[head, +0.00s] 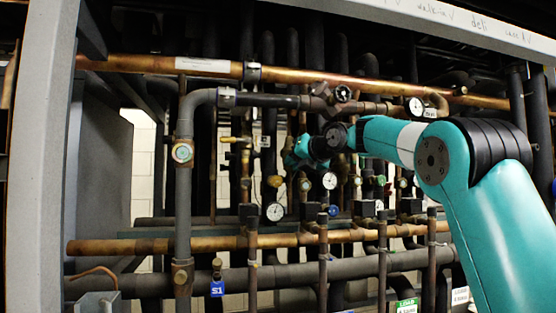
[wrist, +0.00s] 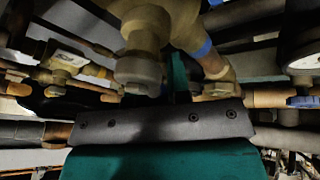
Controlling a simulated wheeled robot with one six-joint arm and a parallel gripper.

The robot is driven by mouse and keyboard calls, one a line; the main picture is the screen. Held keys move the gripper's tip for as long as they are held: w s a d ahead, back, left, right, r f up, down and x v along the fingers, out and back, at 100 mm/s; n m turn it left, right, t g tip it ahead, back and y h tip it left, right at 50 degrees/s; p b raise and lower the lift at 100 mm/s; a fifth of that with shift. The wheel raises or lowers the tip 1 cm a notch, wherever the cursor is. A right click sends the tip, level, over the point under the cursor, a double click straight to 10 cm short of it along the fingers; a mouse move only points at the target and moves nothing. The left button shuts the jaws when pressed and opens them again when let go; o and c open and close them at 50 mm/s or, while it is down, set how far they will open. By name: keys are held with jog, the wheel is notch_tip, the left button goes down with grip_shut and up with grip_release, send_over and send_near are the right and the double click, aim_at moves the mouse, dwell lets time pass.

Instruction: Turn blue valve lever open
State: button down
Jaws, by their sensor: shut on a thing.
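My gripper (head: 290,158) is at the end of the teal arm, in among the pipes at the middle of the rack in the head view. In the wrist view its teal finger (wrist: 180,76) stands up behind a dark grey bar with screws, close beside a brass valve body (wrist: 150,30). A small blue piece (wrist: 203,49), which looks like part of the blue valve lever, shows just right of the fingertip. My gripper is shut on it as far as I can tell; the grip itself is mostly hidden. The lever's angle is not clear.
Copper pipes (head: 140,64) cross above and a lower copper pipe (head: 110,246) crosses below. Round gauges (head: 275,211) sit near the gripper. A grey post (head: 45,150) stands at left. A blue S1 tag (head: 217,288) hangs low. Pipes crowd the gripper closely.

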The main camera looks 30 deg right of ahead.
jog(key=shift+d, duration=0.15)
jog(key=c, duration=1.1)
grip_release()
jog(key=shift+f, duration=0.1)
